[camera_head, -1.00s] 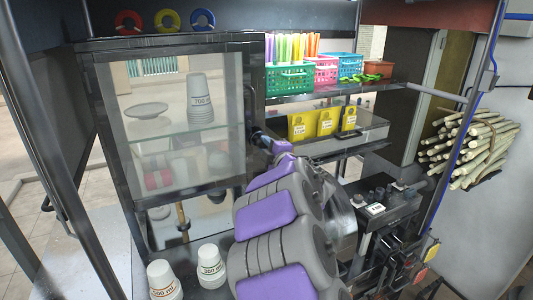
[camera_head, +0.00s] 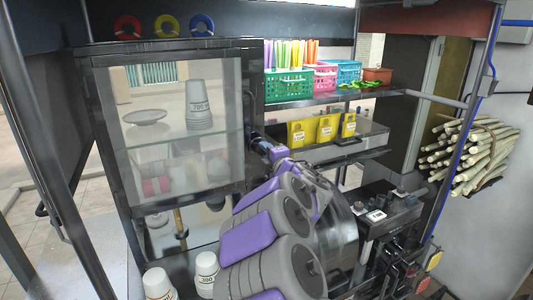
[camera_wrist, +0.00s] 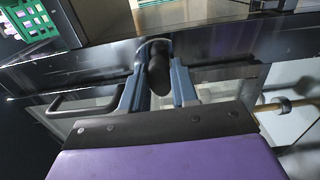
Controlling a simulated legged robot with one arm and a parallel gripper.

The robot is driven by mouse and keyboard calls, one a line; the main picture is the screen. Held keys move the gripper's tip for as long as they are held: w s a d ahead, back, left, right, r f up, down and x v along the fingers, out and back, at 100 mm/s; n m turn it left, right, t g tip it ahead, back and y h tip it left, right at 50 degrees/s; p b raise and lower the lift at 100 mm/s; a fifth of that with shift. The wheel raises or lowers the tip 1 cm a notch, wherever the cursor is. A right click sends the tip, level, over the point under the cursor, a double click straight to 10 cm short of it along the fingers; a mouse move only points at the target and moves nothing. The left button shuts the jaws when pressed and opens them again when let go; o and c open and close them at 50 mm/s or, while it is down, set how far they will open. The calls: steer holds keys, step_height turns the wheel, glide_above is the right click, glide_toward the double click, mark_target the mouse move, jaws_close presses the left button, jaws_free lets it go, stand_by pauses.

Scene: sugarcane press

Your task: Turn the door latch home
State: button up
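The dark-framed glass cabinet (camera_head: 170,50) stands at left in the head view, its glass door (camera_head: 190,95) appearing closed. A dark latch knob (camera_wrist: 158,72) shows at the top middle of the wrist view, pointing toward the camera. My gripper (camera_wrist: 157,82) has its two blue fingers apart, one on each side of the knob. A narrow gap shows around the knob; firm contact is not clear. In the head view my gripper (camera_head: 260,142) is at the cabinet's right edge, and the latch is hidden there. A bar handle (camera_wrist: 85,103) is left of the fingers in the wrist view.
Shelves with colored baskets (camera_head: 290,84) and yellow packets (camera_head: 302,132) are right of the cabinet. Black press machinery (camera_head: 388,222) is close to the right of my arm. Sugarcane bundles (camera_head: 465,155) hang on the right wall.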

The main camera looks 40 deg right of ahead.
steer(key=o, duration=0.4)
steer(key=shift+w+a+f, duration=0.1)
steer(key=shift+f, duration=0.1)
steer(key=shift+o, duration=0.2)
steer(key=shift+r, duration=0.1)
steer(key=p+v, duration=0.1)
steer(key=v, duration=1.6)
steer(key=shift+s, duration=0.2)
